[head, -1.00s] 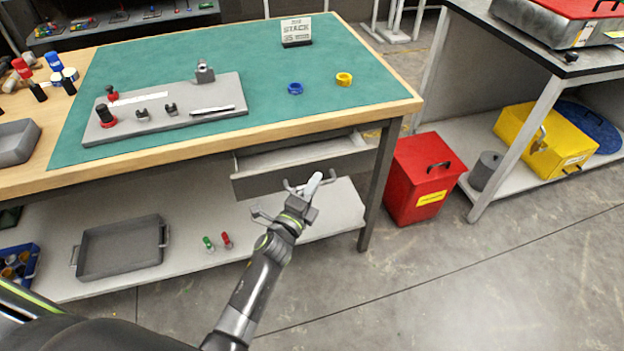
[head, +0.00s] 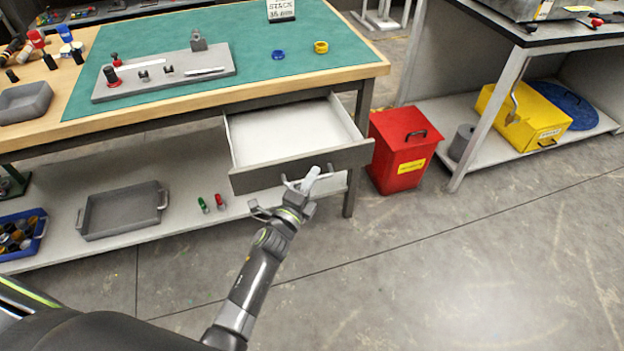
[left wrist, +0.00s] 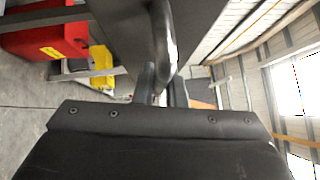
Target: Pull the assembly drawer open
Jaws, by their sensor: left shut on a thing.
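The assembly drawer (head: 285,136) hangs under the front edge of the workbench in the head view. It is pulled well out, and its pale inside shows empty. Its grey front panel (head: 262,178) faces me. My left gripper (head: 304,181) is at the right half of this front, shut on the drawer handle (head: 287,182). In the left wrist view the handle (left wrist: 165,40) is a metal bar running down between the fingers, close to the dark front panel. The gripper's body hides part of the handle. My right gripper is not in view.
The workbench's green mat (head: 240,60) holds a grey fixture plate (head: 165,75), a blue ring and a yellow ring. A red bin (head: 403,150) stands right of the drawer. A grey tray (head: 122,210) lies on the lower shelf. The floor in front is clear.

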